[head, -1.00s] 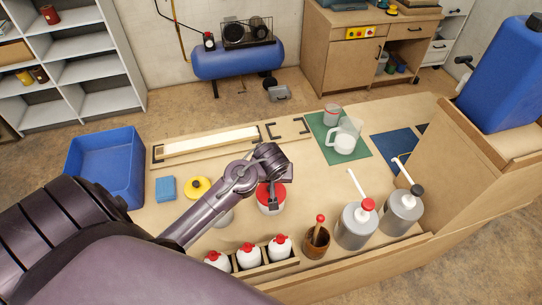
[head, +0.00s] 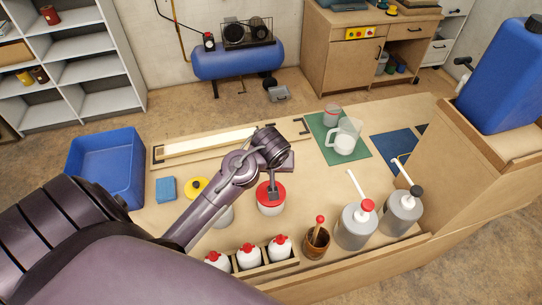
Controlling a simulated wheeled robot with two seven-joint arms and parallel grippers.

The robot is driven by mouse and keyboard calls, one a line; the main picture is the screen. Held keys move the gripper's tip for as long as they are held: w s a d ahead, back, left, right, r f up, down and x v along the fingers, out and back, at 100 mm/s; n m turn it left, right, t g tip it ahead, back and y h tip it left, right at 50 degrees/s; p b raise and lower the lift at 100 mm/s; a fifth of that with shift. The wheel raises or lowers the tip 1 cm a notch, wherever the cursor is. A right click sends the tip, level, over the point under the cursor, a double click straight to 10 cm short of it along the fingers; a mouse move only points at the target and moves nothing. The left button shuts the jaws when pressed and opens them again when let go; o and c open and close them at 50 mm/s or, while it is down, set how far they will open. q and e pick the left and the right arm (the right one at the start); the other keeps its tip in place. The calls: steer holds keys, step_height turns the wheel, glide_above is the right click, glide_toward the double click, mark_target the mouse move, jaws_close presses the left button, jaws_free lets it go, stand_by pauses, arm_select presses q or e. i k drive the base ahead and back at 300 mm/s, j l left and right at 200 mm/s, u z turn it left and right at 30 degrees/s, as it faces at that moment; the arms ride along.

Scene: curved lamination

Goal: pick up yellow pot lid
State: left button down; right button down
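The yellow pot lid (head: 194,186), with a dark knob on top, is left of centre on the bench, and my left forearm hides part of its right side. A pale pot (head: 223,217) beside it is mostly hidden by that forearm. My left gripper (head: 273,193) points down over a white pot with a red lid (head: 265,198), to the right of the yellow lid. Whether its fingers touch the red lid, and whether they are open or shut, I cannot tell. My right gripper is not in view.
A blue sponge (head: 166,189) and a blue bin (head: 106,168) are to the left. A jug (head: 345,138) stands on a green mat (head: 325,128).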

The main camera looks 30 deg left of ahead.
mark_target(194, 185)
steer(key=k+l, duration=0.8)
steer(key=k, duration=0.05)
